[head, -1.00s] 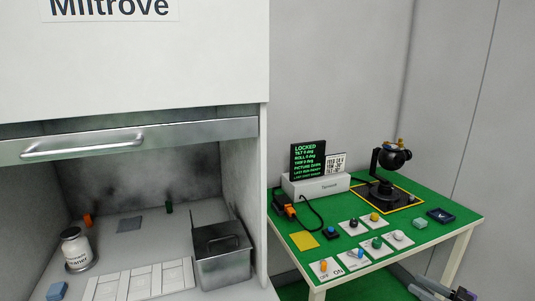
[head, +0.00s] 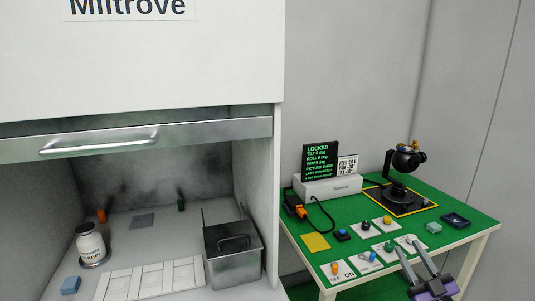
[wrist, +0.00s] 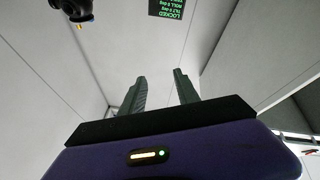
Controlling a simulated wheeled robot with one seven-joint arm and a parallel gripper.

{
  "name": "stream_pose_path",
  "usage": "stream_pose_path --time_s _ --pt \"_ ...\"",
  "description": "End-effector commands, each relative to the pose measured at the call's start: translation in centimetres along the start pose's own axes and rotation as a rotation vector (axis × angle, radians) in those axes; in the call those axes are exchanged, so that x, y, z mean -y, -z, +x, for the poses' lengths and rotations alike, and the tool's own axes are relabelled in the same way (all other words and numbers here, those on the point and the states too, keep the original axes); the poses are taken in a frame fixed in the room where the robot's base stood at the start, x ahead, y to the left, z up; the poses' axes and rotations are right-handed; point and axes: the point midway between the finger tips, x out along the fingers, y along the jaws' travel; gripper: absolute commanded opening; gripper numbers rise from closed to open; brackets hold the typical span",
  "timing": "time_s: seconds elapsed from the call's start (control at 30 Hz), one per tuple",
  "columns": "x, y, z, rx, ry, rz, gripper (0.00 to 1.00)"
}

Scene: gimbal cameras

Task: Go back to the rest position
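My gripper (head: 417,263) shows in the head view at the lower right, in front of the front edge of the green table (head: 467,237). Its two grey fingers stand apart with nothing between them. In the wrist view my gripper (wrist: 157,88) is also open and empty, with bare wall behind it. The black camera on its gimbal (head: 404,160) stands on the table, apart from my gripper, and its underside shows at the top left of the wrist view (wrist: 72,8). The screen (head: 320,161) reads LOCKED.
Switches and knobs, among them a blue button (head: 342,235), lie along the table's front. Left is a cabinet with a raised steel-handled front (head: 100,146), a metal bin (head: 234,263) and a cleaner jar (head: 91,246).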

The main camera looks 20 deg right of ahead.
Motion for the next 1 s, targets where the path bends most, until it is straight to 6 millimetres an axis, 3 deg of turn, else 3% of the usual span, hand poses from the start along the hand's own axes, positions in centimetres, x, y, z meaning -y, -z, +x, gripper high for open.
stream_pose_path --time_s 0.03,0.27,0.5,0.7,1.0 --pt "2.4 0.8 -0.6 -0.009 -0.037 0.021 0.38" --pt "9.5 4.3 -4.5 0.014 -0.181 0.098 0.38" --pt "15.6 7.9 -11.3 0.113 -0.259 0.183 0.38" --pt "19.4 11.3 -17.9 0.225 -0.266 0.241 0.38" --pt "22.6 17.6 -27.5 0.406 -0.185 0.297 0.38"
